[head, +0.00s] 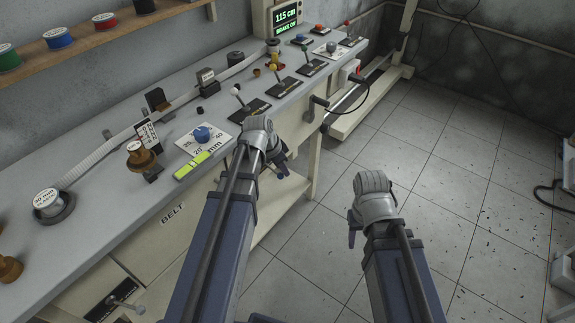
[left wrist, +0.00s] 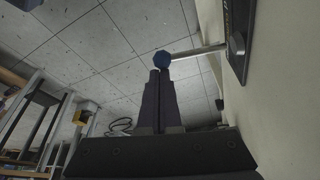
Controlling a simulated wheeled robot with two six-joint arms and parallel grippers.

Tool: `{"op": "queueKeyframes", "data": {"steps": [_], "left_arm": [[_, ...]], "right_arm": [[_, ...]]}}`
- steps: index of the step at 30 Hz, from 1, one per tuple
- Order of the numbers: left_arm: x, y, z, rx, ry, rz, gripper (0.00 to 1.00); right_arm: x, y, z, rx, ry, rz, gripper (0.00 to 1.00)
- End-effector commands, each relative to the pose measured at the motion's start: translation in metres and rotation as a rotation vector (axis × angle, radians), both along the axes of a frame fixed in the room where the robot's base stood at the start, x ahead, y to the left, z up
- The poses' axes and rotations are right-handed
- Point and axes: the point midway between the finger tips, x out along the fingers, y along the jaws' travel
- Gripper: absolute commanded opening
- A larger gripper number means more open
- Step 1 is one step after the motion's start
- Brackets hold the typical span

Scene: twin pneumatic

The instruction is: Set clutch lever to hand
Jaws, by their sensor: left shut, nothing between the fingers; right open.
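In the head view my left gripper (head: 281,164) is by the bench's front edge and my arm hides this knob. My right gripper (head: 354,234) is open over the floor, apart from the bench.
The grey bench (head: 110,212) carries several levers on dark plates, such as one with a white knob (head: 235,91), and a blue dial (head: 202,134). A crank (head: 317,103) juts from the front. Another lever (head: 125,304) sits low left. The tiled floor at right is mostly clear.

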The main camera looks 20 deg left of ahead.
Motion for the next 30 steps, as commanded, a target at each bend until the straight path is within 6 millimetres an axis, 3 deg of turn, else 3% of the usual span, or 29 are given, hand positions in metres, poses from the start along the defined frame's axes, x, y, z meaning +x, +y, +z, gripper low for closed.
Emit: {"op": "queueKeyframes", "data": {"steps": [12, 30], "left_arm": [[-0.017, 0.010, 0.000, 0.001, 0.001, 0.003, 0.00], [-0.019, 0.011, 0.000, 0.001, 0.001, 0.003, 0.00]], "right_arm": [[0.000, 0.000, 0.000, 0.000, 0.000, 0.000, 0.50], [0.000, 0.000, 0.000, 0.000, 0.000, 0.000, 0.50]]}}
